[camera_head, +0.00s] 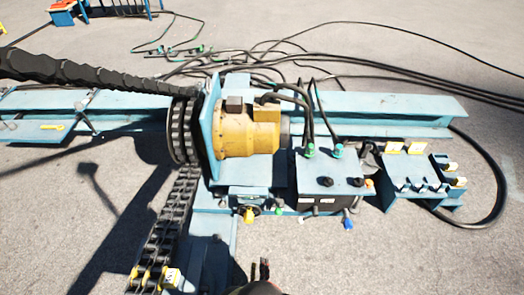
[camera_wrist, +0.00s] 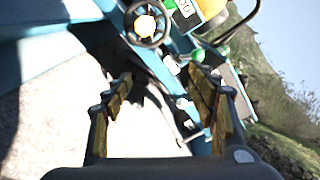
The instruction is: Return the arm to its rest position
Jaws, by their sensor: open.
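My gripper (camera_head: 259,271) shows at the bottom edge of the head view, in front of the reel machine and apart from it as far as I can tell. In the wrist view my gripper (camera_wrist: 160,92) has its two brown-padded fingers spread, with nothing between them. Behind the fingers are pale ground and blue machine parts. Most of my arm is out of the head view.
A black handwheel (camera_wrist: 148,23) is beyond the fingers in the wrist view. Black cables (camera_head: 330,60) lie behind. Open ground (camera_head: 400,262) is at lower right.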

